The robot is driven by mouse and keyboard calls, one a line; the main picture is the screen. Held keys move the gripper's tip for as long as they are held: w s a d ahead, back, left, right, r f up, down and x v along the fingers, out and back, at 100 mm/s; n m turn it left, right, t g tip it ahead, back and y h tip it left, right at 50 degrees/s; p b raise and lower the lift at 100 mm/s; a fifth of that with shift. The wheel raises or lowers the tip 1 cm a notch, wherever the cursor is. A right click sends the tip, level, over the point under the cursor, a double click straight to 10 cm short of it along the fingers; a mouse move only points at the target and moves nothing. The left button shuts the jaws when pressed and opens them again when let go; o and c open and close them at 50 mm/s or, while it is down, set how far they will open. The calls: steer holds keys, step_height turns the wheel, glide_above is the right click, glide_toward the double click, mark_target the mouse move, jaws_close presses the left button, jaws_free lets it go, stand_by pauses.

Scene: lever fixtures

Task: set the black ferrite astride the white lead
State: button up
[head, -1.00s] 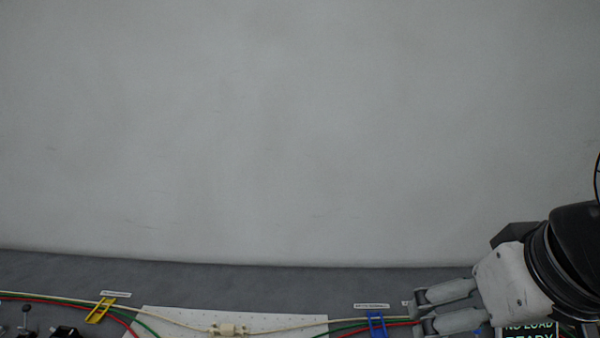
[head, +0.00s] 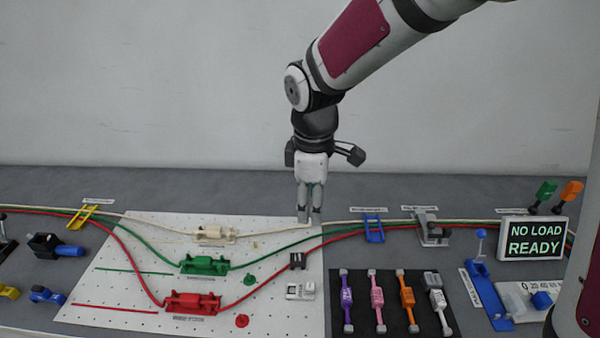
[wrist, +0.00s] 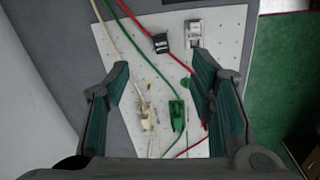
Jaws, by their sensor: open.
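The black ferrite (head: 297,261) is a small dark block on the red lead (head: 262,288), right of the board's middle; the wrist view shows the ferrite (wrist: 161,43) with the red lead running up to it and away below. The white lead (head: 150,219) is cream and runs along the back of the board through a cream connector (head: 214,235). My gripper (head: 310,218) points down over the back right of the board, by the white lead and behind the ferrite. Its fingers (wrist: 162,92) are wide apart and empty in the wrist view. Its height above the lead is unclear.
The green lead (head: 150,235) lies between the white and red ones, with a green connector (head: 204,264). A blue bracket (head: 374,229) and a grey clamp (head: 431,229) stand on the right. A white block (head: 300,291) sits in front of the ferrite. A black mat (head: 390,315) holds several coloured pieces.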

steer(key=w+a+f+n+b, duration=0.1)
steer(key=w+a+f+n, duration=0.2)
steer(key=f, duration=0.4)
glide_above(297, 257)
steer(key=shift+g, duration=0.4)
steer(key=f, duration=0.7)
steer(key=shift+s+a+f, duration=0.1)
steer(key=shift+a+f, duration=0.15)
steer(key=shift+f, duration=0.1)
steer(key=shift+d+f, duration=0.15)
steer(key=shift+f, duration=1.3)
steer(key=shift+d+f, duration=0.15)
steer(key=shift+f, duration=1.3)
jaws_close()
